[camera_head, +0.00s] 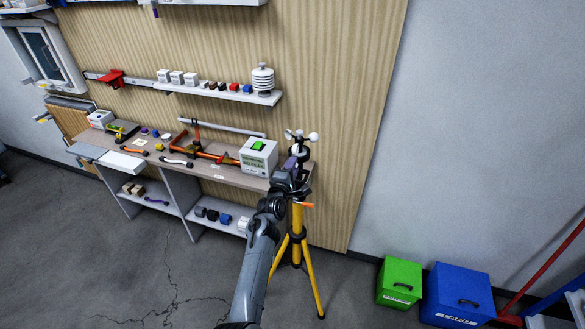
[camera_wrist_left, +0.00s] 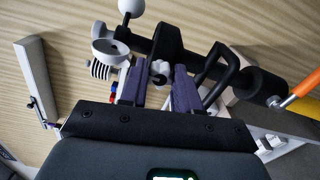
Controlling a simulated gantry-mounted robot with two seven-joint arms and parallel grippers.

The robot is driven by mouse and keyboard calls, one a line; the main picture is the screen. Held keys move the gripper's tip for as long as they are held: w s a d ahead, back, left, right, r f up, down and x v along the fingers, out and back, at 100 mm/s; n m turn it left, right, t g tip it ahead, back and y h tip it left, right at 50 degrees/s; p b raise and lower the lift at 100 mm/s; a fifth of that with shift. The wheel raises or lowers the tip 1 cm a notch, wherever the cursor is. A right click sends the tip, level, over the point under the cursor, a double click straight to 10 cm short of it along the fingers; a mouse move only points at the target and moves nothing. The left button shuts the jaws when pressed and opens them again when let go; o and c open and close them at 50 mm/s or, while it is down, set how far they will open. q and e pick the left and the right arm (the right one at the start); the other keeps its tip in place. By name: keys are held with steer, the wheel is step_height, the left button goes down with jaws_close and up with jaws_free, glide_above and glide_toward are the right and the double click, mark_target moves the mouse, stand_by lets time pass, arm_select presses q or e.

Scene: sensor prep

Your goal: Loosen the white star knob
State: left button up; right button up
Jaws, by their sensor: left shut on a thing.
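The white star knob (camera_wrist_left: 160,69) sits on a dark sensor mount in the left wrist view, between the two purple-grey fingers. My left gripper (camera_wrist_left: 159,78) is shut on it. In the head view my left gripper (camera_head: 297,155) is at the top of the yellow tripod (camera_head: 298,220), and the knob is hidden there by the gripper. The white cup anemometer (camera_head: 301,136) stands just above; its cups (camera_wrist_left: 107,50) also show in the left wrist view. My right gripper is not in view.
An orange lever (camera_wrist_left: 303,85) sticks out at the right of the mount. A bench (camera_head: 225,173) with a white and green box (camera_head: 258,157) stands left of the tripod. Green (camera_head: 399,282) and blue (camera_head: 457,296) cases stand on the floor at the right.

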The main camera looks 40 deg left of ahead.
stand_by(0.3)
arm_select(q)
steer(key=o, duration=1.1)
steer(key=shift+c, duration=0.2)
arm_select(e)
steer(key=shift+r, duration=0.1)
